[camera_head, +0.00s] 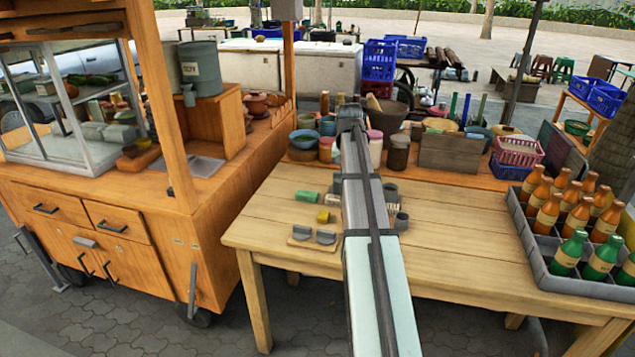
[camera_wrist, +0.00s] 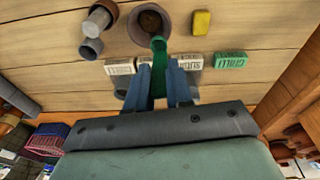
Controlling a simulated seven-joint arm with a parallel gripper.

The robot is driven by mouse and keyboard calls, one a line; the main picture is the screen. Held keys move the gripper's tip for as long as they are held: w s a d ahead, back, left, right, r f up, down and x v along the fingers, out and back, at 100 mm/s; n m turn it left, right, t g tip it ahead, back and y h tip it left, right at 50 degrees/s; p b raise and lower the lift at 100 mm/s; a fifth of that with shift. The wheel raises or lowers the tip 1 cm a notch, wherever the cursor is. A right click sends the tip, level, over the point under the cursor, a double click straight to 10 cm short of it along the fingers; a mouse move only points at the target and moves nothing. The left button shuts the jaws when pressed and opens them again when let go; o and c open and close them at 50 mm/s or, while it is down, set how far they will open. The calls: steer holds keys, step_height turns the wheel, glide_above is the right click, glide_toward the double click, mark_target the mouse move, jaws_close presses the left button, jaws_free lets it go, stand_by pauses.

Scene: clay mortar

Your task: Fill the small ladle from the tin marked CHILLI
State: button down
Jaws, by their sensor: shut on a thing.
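My gripper (camera_wrist: 163,64) is seen from above in the wrist view, its two blue fingers shut on a green handle (camera_wrist: 159,78), which looks like the ladle's. The handle's far end meets the rim of a round grey vessel (camera_wrist: 133,30) with brown matter inside. I cannot tell whether this is the ladle's bowl or a separate tin. A green lettered block (camera_wrist: 231,60) lies right of the fingers; its lettering is too unclear to read surely. It also shows in the head view (camera_head: 306,196). Pale lettered blocks (camera_wrist: 119,67) flank the fingers. My arm hides the gripper in the head view.
A yellow block (camera_wrist: 201,22) and grey cups (camera_wrist: 91,48) lie near the vessel. On the wooden table (camera_head: 460,240), a bottle crate (camera_head: 560,283) stands at the right; jars and a wooden box (camera_head: 450,152) line the back. The table's middle right is clear.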

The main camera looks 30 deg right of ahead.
steer(key=w+d+n+t, duration=0.1)
steer(key=w+d+n, duration=0.2)
steer(key=d, duration=1.9)
steer(key=n, duration=0.4)
steer(key=shift+w+d+f+n+t+y, duration=0.2)
steer(key=shift+w+d+n+t+y, duration=0.1)
steer(key=shift+d+n+t, duration=0.1)
steer(key=shift+f, duration=4.3)
steer(key=shift+f, duration=0.15)
steer(key=shift+f, duration=0.3)
steer(key=shift+r, duration=0.2)
